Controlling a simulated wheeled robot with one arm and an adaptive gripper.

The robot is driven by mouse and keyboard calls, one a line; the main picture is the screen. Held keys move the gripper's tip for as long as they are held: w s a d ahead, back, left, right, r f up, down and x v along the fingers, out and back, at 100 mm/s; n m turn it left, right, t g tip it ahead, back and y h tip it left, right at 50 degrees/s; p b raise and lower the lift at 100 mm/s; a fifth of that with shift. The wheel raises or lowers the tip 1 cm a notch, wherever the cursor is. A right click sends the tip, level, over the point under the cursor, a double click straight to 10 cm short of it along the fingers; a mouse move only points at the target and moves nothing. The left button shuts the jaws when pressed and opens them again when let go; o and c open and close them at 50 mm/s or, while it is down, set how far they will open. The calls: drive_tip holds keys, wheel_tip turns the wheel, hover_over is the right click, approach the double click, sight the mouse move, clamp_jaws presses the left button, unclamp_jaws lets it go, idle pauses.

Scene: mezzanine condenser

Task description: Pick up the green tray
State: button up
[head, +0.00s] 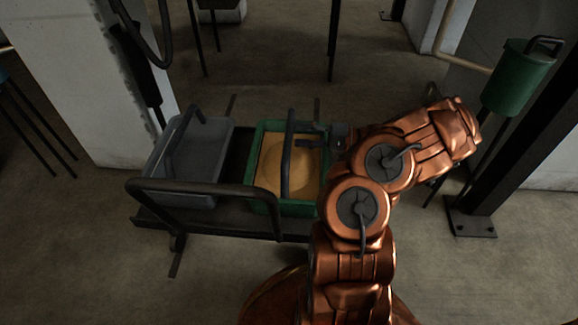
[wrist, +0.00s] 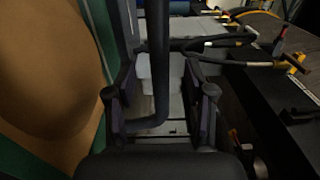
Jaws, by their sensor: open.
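The green tray (head: 251,165) sits on a dark cart, filled with tan material that rises in a rounded mound. A dark upright handle (head: 287,160) arches over it. My gripper (head: 312,137) reaches in from the right, over the tray's far right part. In the wrist view my gripper (wrist: 160,100) is open, with the dark handle bar (wrist: 158,55) showing between its fingers; I cannot tell whether they touch it. The green tray's rim (wrist: 98,30) and tan contents show at the left there.
A grey tray (head: 168,185) with a similar handle stands left of the green one on the cart (head: 240,221). The cart's dark push bar (head: 215,188) rises in front. A white pillar (head: 85,90) stands left, and a green canister (head: 515,80) is at right.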

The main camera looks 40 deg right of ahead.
sight(289, 132)
drive_tip(key=b+x, duration=0.1)
drive_tip(key=x, duration=0.3)
drive_tip(key=shift+a+b, duration=0.15)
drive_tip(key=shift+b, duration=0.15)
clamp_jaws()
drive_tip(key=shift+r, duration=0.1)
idle(0.4)
